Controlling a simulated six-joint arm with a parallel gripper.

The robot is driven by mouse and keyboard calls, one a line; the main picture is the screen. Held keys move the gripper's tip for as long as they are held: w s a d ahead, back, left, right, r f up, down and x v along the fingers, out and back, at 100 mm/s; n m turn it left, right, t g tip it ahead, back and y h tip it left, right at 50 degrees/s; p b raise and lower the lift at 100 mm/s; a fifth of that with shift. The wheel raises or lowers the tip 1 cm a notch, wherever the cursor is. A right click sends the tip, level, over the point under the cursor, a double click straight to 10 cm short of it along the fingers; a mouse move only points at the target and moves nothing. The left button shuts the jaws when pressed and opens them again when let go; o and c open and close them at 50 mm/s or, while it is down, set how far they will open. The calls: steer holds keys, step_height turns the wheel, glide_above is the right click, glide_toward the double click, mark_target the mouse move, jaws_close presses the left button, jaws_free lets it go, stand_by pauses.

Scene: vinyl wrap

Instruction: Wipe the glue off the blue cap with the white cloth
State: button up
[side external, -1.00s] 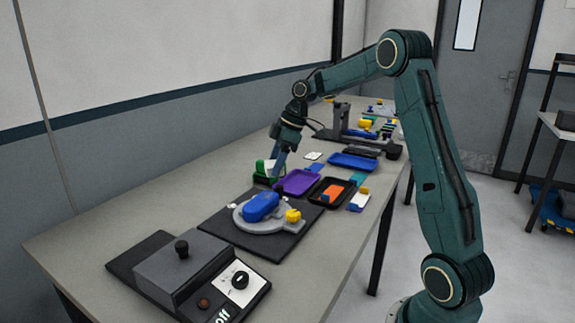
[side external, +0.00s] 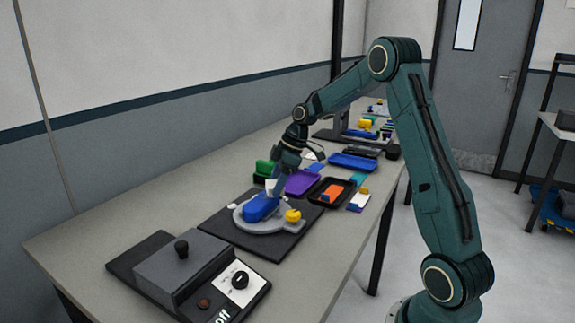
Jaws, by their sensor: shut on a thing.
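The blue cap (side external: 260,209) lies on a round grey fixture (side external: 278,227), which stands on a black mat (side external: 219,226). My gripper (side external: 274,191) is at the far end of the cap, close above it or touching it; I cannot tell which. It is shut on the white cloth (side external: 269,184), of which only a small pale part shows beside the fingers. Any glue on the cap is too small to make out or is hidden.
A yellow knob (side external: 293,215) is on the fixture's right. A green block (side external: 264,168), a purple tray (side external: 302,182) and a black tray with an orange piece (side external: 332,192) stand behind. A grey box with a control panel (side external: 183,268) is at the front left.

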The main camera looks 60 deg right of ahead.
mark_target(269, 181)
steer(key=shift+f, duration=1.2)
steer(key=shift+w+r, duration=0.2)
steer(key=shift+w, duration=0.35)
steer(key=shift+c, duration=0.2)
steer(key=shift+w+f, duration=0.15)
steer(key=shift+w, duration=2.45)
steer(key=shift+s, duration=3.25)
steer(key=shift+w+r, duration=0.1)
steer(key=shift+r, duration=4.05)
